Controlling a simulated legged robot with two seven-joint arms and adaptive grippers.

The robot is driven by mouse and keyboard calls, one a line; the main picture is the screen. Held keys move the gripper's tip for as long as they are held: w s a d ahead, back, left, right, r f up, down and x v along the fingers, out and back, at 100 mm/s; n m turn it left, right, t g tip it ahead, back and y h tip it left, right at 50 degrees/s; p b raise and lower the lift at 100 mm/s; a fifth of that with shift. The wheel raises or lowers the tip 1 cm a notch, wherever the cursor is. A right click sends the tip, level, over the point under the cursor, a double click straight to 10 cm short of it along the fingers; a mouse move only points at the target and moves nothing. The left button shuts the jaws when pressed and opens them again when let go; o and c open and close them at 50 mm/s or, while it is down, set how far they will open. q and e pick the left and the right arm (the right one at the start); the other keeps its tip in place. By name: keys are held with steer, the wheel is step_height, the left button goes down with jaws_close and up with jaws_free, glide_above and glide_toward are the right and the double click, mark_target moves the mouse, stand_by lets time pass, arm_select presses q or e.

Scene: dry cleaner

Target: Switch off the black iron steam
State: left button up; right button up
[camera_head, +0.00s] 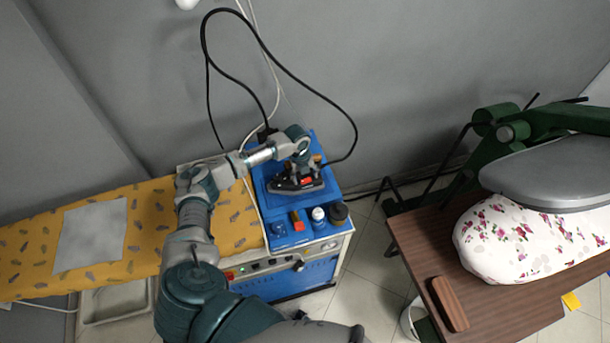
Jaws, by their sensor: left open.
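The black iron (288,184) sits on the blue top of the steam station (325,191), with a small red part on its side. My left gripper (309,164) is open at the iron's upper right, over its handle area. It hides part of the handle, and I cannot tell whether the fingers touch it. The station's front panel (258,265) carries a red switch and several small controls, partly close to my left arm. My right gripper is not in view.
Bottles and caps (318,215) stand on the station's front right corner. A black cable (325,101) loops up behind the iron. A yellow ironing board (150,222) with a grey cloth is at left. A brown table (425,250) with a green press is at right.

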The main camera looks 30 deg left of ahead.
mark_target(305, 179)
arm_select(q)
steer(key=shift+a, duration=0.15)
steer(key=c, duration=1.1)
steer(key=shift+w+d+r+g+y+p, duration=0.1)
steer(key=shift+d+r+g+y+p, duration=0.1)
steer(key=shift+g+y+p, duration=0.3)
steer(key=shift+c, duration=0.2)
steer(key=shift+f, duration=0.15)
steer(key=o, duration=1.1)
steer(key=shift+o, duration=0.2)
step_height(305, 179, up, 12)
steer(key=shift+f, duration=0.15)
